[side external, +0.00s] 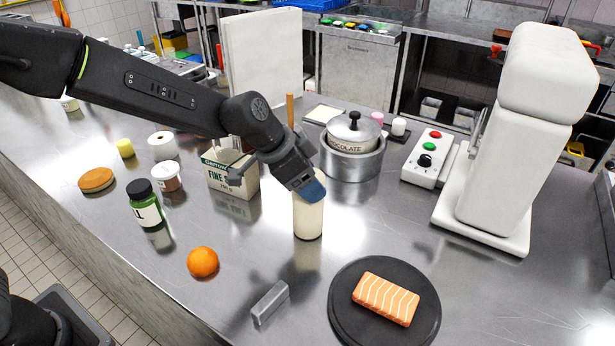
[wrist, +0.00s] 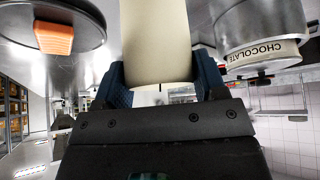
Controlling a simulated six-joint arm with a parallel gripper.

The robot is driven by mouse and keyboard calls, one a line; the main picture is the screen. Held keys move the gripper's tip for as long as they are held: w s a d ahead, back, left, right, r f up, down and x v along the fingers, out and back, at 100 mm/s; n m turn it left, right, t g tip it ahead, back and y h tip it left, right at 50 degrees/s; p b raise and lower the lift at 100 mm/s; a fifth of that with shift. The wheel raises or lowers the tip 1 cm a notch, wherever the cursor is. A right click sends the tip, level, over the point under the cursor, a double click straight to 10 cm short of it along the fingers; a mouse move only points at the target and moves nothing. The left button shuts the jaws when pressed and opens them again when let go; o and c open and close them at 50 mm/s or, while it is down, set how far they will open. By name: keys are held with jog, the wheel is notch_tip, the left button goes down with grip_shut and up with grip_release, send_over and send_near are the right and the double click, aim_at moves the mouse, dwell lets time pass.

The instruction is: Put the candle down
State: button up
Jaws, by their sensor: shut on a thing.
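The candle, a tall cream cylinder (side external: 308,217), stands upright in the middle of the steel counter in the side view. My gripper (side external: 309,190) is shut on its upper part, coming down at a slant from the upper left. The candle's base is at or very close to the counter; I cannot tell whether it touches. In the wrist view the candle (wrist: 157,40) runs up out of the picture between the blue fingers of my gripper (wrist: 160,82). Its top is partly hidden by the gripper in the side view.
A round black board (side external: 345,318) with a salmon block (side external: 386,298) lies at front right. A grey metal block (side external: 270,302) and an orange (side external: 202,262) lie in front. A pot (side external: 352,165) stands behind, a carton (side external: 230,178) left. Bare counter surrounds the candle's base.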

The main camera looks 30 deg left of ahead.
jog(key=shift+f, duration=0.1)
jog(key=o, duration=1.5)
jog(key=shift+s+a+r, duration=0.1)
jog(key=shift+r, duration=0.35)
jog(key=v, duration=1.2)
jog(key=s+a+n+y, duration=0.1)
jog(key=s+a+n, duration=0.2)
jog(key=s, duration=0.4)
jog(key=s+a+f+n+y, duration=0.1)
jog(key=s+a+n+y, duration=0.1)
jog(key=s+a, duration=0.3)
jog(key=s+a+f+n+y, duration=0.1)
jog(key=s+a+n, duration=0.2)
jog(key=s, duration=0.6)
jog(key=shift+a+f+n+t, duration=0.1)
jog(key=shift+a+n+t, duration=0.2)
jog(key=shift+a, duration=0.75)
